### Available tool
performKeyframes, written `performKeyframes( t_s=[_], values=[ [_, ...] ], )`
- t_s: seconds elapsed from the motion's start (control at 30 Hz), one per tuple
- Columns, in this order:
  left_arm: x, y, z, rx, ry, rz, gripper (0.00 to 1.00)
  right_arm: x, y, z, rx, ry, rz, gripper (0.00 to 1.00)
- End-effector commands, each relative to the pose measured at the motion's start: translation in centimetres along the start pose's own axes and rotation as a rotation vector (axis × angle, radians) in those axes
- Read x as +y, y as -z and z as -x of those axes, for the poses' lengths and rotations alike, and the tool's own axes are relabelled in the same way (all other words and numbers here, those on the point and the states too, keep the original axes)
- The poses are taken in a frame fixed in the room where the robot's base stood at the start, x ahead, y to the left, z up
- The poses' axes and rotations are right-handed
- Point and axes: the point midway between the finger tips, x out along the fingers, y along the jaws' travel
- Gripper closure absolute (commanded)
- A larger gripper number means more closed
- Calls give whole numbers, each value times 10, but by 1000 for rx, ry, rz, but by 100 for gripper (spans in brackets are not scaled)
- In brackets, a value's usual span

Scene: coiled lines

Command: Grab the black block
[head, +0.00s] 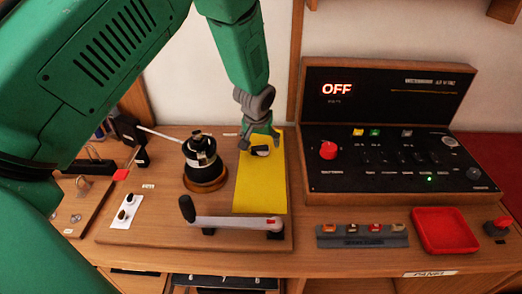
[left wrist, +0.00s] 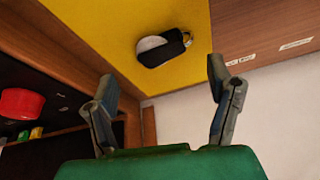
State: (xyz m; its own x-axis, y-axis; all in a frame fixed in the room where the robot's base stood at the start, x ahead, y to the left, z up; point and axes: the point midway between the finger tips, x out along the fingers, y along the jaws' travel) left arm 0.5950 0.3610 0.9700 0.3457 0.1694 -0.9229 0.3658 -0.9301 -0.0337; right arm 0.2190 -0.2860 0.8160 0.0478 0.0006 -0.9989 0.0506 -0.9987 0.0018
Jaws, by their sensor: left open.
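The black block (head: 261,152) lies on the yellow sheet (head: 258,188) on the wooden board, near the sheet's upper part. It is small and dark with a pale rounded face. In the left wrist view the black block (left wrist: 172,49) shows whole on the yellow surface, beyond the fingertips. My left gripper (head: 260,139) is at the block's far side in the head view, pointing down, with its fingers apart. In the left wrist view the left gripper (left wrist: 160,82) has nothing between its fingers. My right gripper is not in view.
A black cylindrical device (head: 200,160) stands left of the sheet. A lever handle (head: 235,221) crosses the sheet's near end. A control panel (head: 395,155) reading OFF stands at the right, with a red tray (head: 443,247) in front. The wall is close behind.

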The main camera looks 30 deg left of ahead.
Motion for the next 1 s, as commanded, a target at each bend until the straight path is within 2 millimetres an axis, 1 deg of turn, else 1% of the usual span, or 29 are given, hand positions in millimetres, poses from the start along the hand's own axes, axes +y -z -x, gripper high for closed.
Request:
performKeyframes(
  t_s=[0.2, 0.3, 0.57, 0.6, 0.67, 0.7, 0.73, 0.77, 0.97, 1.0],
  values=[
    [4, -1, -32, -4, 4, -1, 26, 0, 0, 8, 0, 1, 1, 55],
    [5, -1, -43, -3, 4, -2, 26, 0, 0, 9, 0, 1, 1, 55],
    [7, -2, -45, 0, 5, -2, 26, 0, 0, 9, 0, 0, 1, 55],
    [6, -2, -46, 0, 5, -2, 29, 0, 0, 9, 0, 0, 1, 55],
    [5, -1, -46, -1, 4, -2, 50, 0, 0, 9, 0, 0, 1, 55],
    [5, -1, -47, -1, 3, -1, 64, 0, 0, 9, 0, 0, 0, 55],
    [5, -1, -47, -2, 3, -1, 75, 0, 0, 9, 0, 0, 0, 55],
    [5, -1, -47, -2, 3, -1, 81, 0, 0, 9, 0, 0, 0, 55],
    [3, -1, -48, -4, 3, 0, 83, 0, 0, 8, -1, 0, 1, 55],
    [3, -2, -48, -4, 3, 0, 86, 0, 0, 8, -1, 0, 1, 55]
  ],
)
